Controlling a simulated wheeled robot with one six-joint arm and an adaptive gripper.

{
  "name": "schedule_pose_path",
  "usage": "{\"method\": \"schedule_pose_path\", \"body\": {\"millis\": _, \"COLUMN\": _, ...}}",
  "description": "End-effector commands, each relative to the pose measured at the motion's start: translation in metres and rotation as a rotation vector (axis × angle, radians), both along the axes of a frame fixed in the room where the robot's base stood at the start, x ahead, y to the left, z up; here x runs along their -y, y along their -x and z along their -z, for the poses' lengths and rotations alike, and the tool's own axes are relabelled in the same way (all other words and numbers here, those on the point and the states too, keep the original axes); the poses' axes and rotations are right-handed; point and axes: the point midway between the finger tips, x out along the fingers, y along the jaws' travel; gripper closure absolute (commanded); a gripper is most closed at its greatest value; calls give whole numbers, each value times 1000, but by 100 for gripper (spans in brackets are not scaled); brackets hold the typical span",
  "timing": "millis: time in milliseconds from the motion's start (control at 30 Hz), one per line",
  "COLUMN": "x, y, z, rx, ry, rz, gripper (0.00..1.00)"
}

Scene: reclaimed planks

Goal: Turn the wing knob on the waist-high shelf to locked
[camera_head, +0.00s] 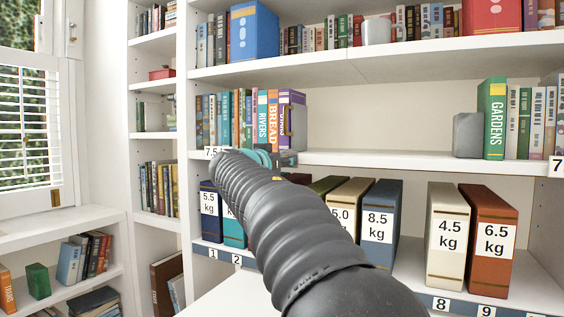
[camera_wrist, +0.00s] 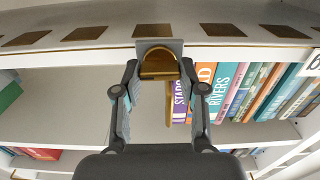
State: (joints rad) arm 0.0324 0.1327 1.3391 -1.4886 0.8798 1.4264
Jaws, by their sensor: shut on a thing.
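The wing knob (camera_wrist: 158,66) is brass-coloured and sits on a small grey plate (camera_wrist: 168,44) at the white shelf edge in the wrist view. My gripper (camera_wrist: 158,76) has one finger on each side of the knob and is shut on it. A thin brass-coloured bar (camera_wrist: 168,108) extends from beside the knob in front of the books; I cannot tell its exact join. In the head view, my gripper (camera_head: 270,157) is at the front edge of the waist-high shelf (camera_head: 375,160), and the knob is mostly hidden. No lock marking is readable.
Upright books (camera_head: 240,118) stand just behind my gripper on this shelf. A grey block (camera_head: 467,135) and a green GARDENS book (camera_head: 492,118) stand to the right. Weight-labelled binders (camera_head: 380,225) fill much of the shelf below. The middle of the waist-high shelf is clear.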

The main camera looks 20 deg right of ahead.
Motion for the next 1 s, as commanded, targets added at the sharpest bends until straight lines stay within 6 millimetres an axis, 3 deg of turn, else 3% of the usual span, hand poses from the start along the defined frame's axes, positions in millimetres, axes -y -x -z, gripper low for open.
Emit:
{"method": "schedule_pose_path", "body": {"millis": 367, "x": -1, "y": 0, "z": 2, "rx": -158, "ry": 123, "rz": 0, "gripper": 94}}
{"method": "schedule_pose_path", "body": {"millis": 1000, "x": -2, "y": -2, "z": 1, "rx": -635, "ry": 495, "rz": -1, "gripper": 94}}
